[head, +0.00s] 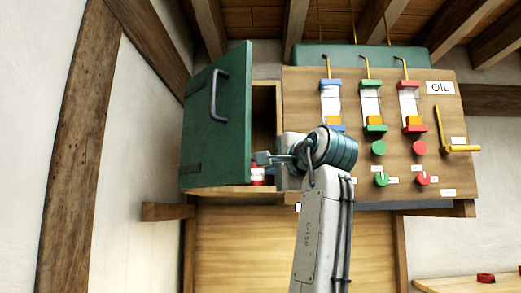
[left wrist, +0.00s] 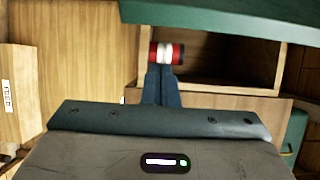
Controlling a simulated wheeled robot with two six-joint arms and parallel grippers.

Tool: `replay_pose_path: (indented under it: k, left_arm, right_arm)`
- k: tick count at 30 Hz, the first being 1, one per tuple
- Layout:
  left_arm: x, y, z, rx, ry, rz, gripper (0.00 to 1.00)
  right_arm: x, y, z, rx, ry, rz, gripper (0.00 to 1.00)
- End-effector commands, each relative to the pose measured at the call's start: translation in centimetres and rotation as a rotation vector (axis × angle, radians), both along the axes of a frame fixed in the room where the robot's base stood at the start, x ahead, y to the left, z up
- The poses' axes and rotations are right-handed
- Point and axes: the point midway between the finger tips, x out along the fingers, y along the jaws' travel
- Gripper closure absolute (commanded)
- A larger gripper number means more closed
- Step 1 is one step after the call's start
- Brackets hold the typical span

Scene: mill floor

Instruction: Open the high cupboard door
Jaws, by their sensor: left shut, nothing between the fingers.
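The green high cupboard door (head: 215,125) stands open, swung out to the left, with a dark handle (head: 217,95) on its face. Behind its edge I see part of the wooden cupboard's inside (head: 263,125). A red and white can (head: 257,176) stands low in the opening. My left gripper (head: 262,158) is shut and empty, pointing left at the opening by the door's free edge. In the left wrist view its closed fingers (left wrist: 162,88) point toward the can (left wrist: 166,53), and the door (left wrist: 225,15) crosses the top. My right gripper is not in view.
Right of the cupboard is a wooden panel (head: 445,115) with several oil tubes, coloured knobs and a yellow lever (head: 455,148). A timber post (head: 80,140) stands at the left wall. A bench (head: 450,285) with a red item (head: 486,278) is at lower right.

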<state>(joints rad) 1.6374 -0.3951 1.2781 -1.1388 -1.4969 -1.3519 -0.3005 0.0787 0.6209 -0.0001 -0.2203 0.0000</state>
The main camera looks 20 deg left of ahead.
Motion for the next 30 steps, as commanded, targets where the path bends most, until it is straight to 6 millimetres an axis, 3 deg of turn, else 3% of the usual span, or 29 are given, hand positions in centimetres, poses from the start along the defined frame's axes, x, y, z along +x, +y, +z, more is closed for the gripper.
replay_pose_path:
  k: [3, 10, 25, 30]
  left_arm:
    - [-1.6, 0.8, 0.2, -0.004, -0.003, 0.000, 1.00]
    - [-3.3, 1.6, 0.1, -0.002, -0.003, 0.000, 1.00]
    - [-3.6, 1.9, 0.0, -0.001, -0.002, 0.000, 1.00]
    - [-3.8, 3.5, -0.1, -0.002, -0.003, -0.002, 1.00]
  right_arm:
    - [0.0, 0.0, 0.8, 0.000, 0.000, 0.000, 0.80]
    - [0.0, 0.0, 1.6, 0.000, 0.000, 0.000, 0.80]
    - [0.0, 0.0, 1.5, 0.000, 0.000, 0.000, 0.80]
    - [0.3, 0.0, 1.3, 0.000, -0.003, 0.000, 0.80]
